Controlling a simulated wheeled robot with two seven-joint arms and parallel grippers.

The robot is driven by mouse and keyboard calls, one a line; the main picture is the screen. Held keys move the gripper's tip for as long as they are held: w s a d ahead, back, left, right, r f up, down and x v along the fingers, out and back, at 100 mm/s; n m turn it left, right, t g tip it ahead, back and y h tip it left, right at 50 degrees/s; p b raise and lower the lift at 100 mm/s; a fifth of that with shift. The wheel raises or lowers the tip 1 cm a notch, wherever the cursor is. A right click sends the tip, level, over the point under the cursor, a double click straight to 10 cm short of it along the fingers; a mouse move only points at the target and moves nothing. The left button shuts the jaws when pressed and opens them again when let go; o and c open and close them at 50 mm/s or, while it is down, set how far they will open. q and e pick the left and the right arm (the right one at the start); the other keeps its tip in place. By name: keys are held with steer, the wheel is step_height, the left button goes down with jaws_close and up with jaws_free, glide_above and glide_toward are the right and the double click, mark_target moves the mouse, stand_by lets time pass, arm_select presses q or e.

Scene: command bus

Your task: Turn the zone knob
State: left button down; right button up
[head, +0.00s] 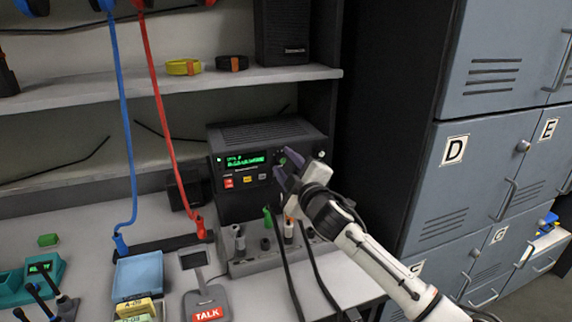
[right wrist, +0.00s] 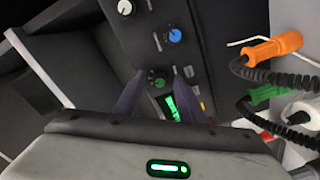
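A black radio unit (head: 266,139) with a lit green display (head: 245,161) stands at the back of the counter. My right gripper (head: 281,162) reaches its front panel, right of the display. In the right wrist view its two purple fingers (right wrist: 159,75) are spread apart. A small dark knob with green on it (right wrist: 158,81) shows between the fingertips. A blue knob (right wrist: 175,36) and a white knob (right wrist: 125,7) are farther along the panel. I cannot read which is labelled zone, nor tell whether a finger touches the knob. My left gripper is not in view.
Orange (right wrist: 273,47) and green (right wrist: 268,93) handles with coiled cords are beside the panel. A grey TALK microphone (head: 206,300) and a blue bin (head: 138,273) are on the counter. Blue-grey lockers (head: 480,180) stand at the right. A shelf (head: 170,88) runs above.

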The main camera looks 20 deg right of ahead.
steer(key=s, duration=1)
steer(key=shift+s+d+r, duration=0.15)
steer(key=shift+s+d, duration=0.05)
steer(key=shift+d, duration=0.1)
